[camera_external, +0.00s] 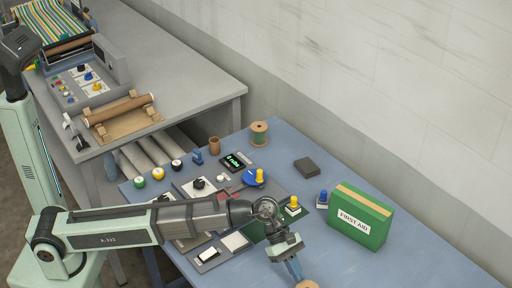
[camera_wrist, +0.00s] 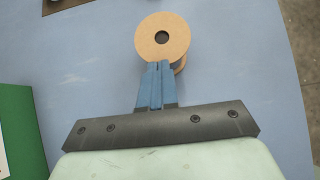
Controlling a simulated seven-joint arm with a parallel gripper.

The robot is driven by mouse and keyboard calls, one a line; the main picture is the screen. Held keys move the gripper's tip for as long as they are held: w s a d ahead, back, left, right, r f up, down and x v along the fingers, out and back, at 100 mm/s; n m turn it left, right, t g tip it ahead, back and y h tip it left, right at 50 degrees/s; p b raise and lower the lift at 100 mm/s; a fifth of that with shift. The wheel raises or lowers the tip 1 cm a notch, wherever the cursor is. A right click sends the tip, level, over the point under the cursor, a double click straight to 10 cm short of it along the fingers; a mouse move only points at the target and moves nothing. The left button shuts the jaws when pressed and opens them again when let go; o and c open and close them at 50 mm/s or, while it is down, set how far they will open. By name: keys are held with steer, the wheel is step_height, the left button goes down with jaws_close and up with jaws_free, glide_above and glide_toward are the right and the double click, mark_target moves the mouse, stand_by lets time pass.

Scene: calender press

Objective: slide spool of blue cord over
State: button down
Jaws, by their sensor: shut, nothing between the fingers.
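A spool (camera_wrist: 163,36) with a round tan flange and a dark centre hole stands on the blue tabletop in the wrist view. Its cord is mostly hidden under the flange, so I cannot tell its colour. It also shows, cut off, at the bottom edge of the external view (camera_external: 308,284). My gripper (camera_wrist: 160,66) is shut and empty, its blue fingers together. The fingertips are at the spool's near rim; I cannot tell whether they touch it. My gripper also shows in the external view (camera_external: 297,275), pointing down. Another spool (camera_external: 259,134), with greenish winding, stands at the back of the table.
The wrist view shows bare tabletop around the spool.

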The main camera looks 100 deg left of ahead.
mark_target(310, 285)
steer(key=w+d, duration=0.4)
steer(key=shift+w+d, duration=0.1)
